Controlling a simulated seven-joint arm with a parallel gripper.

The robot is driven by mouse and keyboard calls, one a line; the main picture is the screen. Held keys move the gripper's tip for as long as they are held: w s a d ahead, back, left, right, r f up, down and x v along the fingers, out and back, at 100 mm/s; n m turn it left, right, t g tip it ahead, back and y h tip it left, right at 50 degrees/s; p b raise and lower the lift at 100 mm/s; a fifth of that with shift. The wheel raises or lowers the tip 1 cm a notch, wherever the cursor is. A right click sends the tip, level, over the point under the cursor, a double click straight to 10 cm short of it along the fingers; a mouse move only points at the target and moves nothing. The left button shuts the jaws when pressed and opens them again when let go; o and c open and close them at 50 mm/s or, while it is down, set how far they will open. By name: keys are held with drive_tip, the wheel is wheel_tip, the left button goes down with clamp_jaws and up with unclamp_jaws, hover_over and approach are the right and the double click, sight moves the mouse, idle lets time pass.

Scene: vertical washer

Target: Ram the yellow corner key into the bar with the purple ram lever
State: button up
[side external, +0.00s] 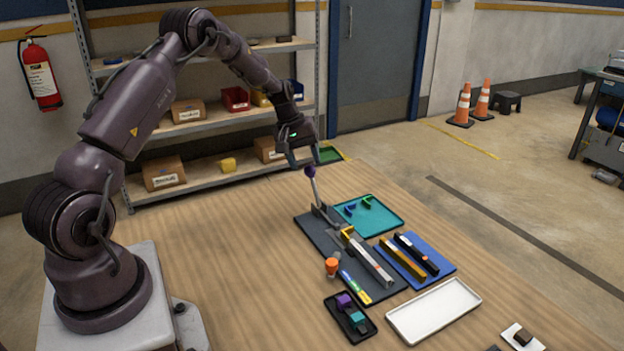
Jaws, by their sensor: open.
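My gripper (304,162) is open and empty, pointing down just above the purple knob (310,171) of the ram lever (316,192). The lever stands nearly upright, leaning slightly, at the back of a dark fixture plate (317,236). I cannot tell whether the fingers touch the knob.
A teal tray (383,221) holds blue and green keys. A blue tray (440,270) holds more bars. A small black tray (365,333) holds purple and teal blocks. A white tray (432,311) is empty. The table's left side is clear.

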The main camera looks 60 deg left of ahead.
sight(309, 170)
drive_tip(key=x, duration=0.6)
drive_tip(key=shift+f, duration=0.2)
drive_tip(key=shift+c, duration=0.2)
clamp_jaws()
